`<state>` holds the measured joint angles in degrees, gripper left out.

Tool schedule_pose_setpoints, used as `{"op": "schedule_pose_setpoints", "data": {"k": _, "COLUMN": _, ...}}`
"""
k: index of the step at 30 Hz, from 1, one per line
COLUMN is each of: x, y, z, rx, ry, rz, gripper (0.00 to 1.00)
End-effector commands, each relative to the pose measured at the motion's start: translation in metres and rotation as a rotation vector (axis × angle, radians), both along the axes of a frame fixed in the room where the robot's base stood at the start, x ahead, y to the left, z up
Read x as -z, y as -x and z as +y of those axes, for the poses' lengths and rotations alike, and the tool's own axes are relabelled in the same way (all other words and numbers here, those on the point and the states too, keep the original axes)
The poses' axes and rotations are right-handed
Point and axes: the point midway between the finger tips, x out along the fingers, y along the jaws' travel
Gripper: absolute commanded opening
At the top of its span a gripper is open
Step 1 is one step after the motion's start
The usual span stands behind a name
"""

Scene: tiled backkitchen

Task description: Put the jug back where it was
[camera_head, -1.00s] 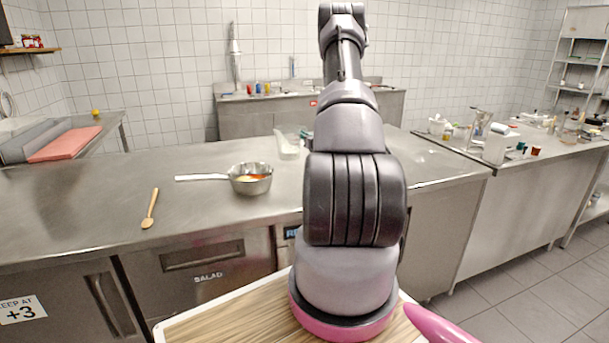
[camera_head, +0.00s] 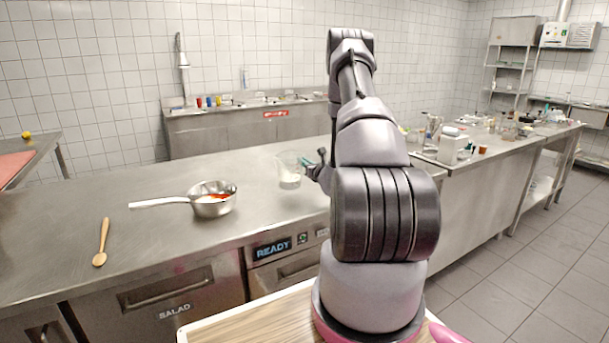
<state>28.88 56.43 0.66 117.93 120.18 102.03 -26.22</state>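A clear, see-through jug (camera_head: 289,175) stands upright on the steel counter (camera_head: 150,240), toward its far side and just left of my arm. My gripper (camera_head: 307,163) shows as small dark and teal parts at the jug's right side. My arm hides most of the gripper. I cannot tell whether its fingers touch the jug or stand apart from it, nor whether they are open or shut.
A steel saucepan (camera_head: 213,206) with orange-red contents stands left of the jug, its handle pointing left. A wooden spoon (camera_head: 103,243) lies farther left. A cluttered counter (camera_head: 500,150) stands at right. The counter between saucepan and jug is clear.

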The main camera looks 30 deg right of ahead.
Motion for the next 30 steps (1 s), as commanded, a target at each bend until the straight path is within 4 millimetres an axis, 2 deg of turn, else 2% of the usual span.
{"op": "schedule_pose_setpoints", "data": {"k": 9, "x": 0.038, "y": 0.000, "z": 0.000, "rx": 0.000, "ry": -0.002, "rz": 0.000, "gripper": 0.00}}
{"op": "schedule_pose_setpoints", "data": {"k": 21, "x": 0.044, "y": 0.000, "z": 0.000, "rx": 0.000, "ry": -0.001, "rz": -0.001, "gripper": 0.00}}
{"op": "schedule_pose_setpoints", "data": {"k": 22, "x": 0.044, "y": 0.000, "z": 0.000, "rx": 0.000, "ry": 0.000, "rz": 0.000, "gripper": 0.20}}
{"op": "schedule_pose_setpoints", "data": {"k": 24, "x": 0.044, "y": 0.000, "z": 0.000, "rx": 0.000, "ry": 0.000, "rz": -0.001, "gripper": 0.42}}
{"op": "schedule_pose_setpoints", "data": {"k": 30, "x": 0.044, "y": 0.000, "z": 0.000, "rx": 0.000, "ry": 0.000, "rz": -0.001, "gripper": 0.42}}
